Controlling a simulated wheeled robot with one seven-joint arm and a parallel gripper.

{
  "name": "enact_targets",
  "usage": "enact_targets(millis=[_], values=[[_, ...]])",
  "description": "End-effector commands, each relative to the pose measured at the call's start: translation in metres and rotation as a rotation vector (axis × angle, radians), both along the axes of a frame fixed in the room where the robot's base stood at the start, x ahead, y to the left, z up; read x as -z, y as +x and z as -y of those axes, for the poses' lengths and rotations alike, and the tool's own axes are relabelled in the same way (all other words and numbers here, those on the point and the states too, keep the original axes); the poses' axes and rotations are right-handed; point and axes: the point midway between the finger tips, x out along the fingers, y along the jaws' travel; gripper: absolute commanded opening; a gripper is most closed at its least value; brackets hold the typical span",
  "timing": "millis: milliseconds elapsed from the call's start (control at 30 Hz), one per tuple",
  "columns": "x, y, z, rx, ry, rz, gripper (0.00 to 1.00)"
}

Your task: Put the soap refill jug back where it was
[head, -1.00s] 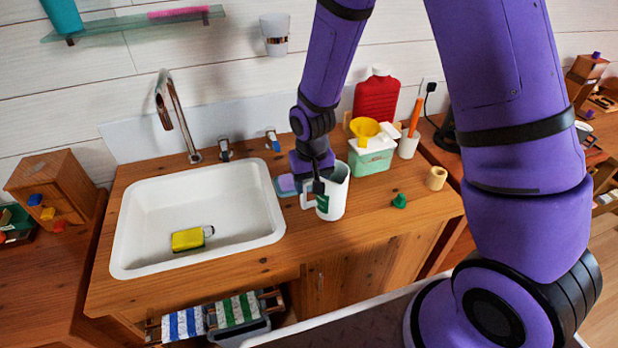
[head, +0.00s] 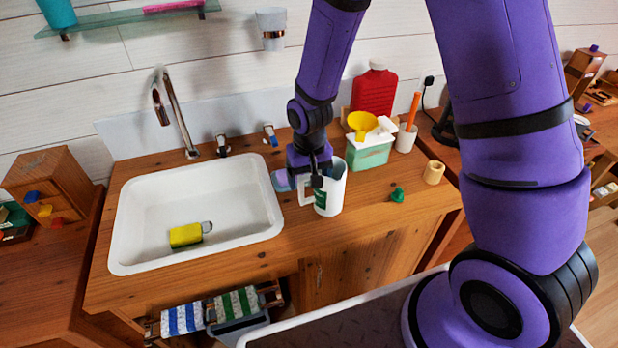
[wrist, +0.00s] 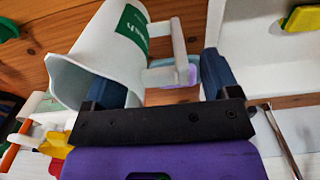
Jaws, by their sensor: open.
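The white jug (head: 328,195) with a green label stands upright on the wooden counter, just right of the sink. I take it as the soap refill jug. Its handle is on its left side in the head view. My gripper (head: 312,180) points down at the handle side of the jug.
A green-and-white box (head: 368,153) with a yellow funnel (head: 362,122), a red bottle (head: 375,92) and a cup (head: 405,138) stand behind the jug. A green piece (head: 397,195) and a tan ring (head: 433,172) lie to the right.

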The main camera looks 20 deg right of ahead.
Motion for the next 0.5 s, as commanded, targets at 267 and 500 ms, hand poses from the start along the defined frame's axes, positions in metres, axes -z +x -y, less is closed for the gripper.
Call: enact_targets(millis=[267, 500], values=[[-0.045, 0.001, 0.0, 0.0, 0.002, 0.005, 0.81], [-0.085, 0.0, 0.0, 0.0, 0.001, 0.004, 0.81]])
